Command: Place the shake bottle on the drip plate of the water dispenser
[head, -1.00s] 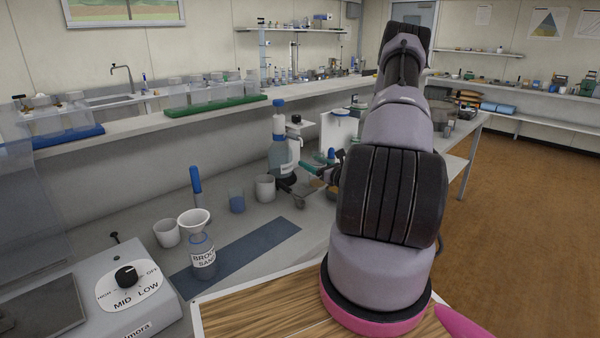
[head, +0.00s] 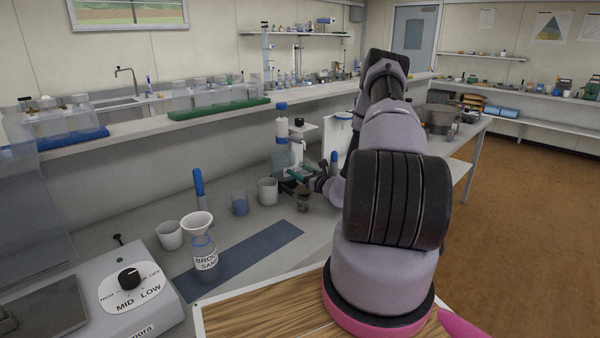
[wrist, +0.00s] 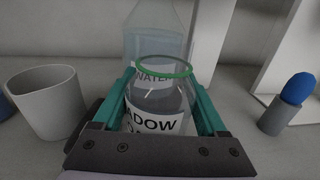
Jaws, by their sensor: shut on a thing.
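The shake bottle (wrist: 158,121) is clear, with a green ring at its mouth and a white label partly reading "DOW". My gripper (wrist: 161,88) is shut on it, one teal finger on each side, and the bottle looks roughly upright. The water dispenser (head: 283,133), a clear bottle with a blue cap and a white stand, is on the bench; its "WATER" label shows right behind the shake bottle in the wrist view (wrist: 154,76). In the head view my gripper (head: 297,172) overlaps the dispenser's lower part. I cannot make out the drip plate, or whether the bottle touches it.
A grey-white cup (wrist: 48,103) stands left of my gripper, and a blue-topped grey object (wrist: 286,102) stands to the right. A beaker of blue liquid (head: 240,204), a funnel bottle (head: 204,258) and a blue marker (head: 199,188) stand nearer. A raised shelf (head: 140,120) runs behind.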

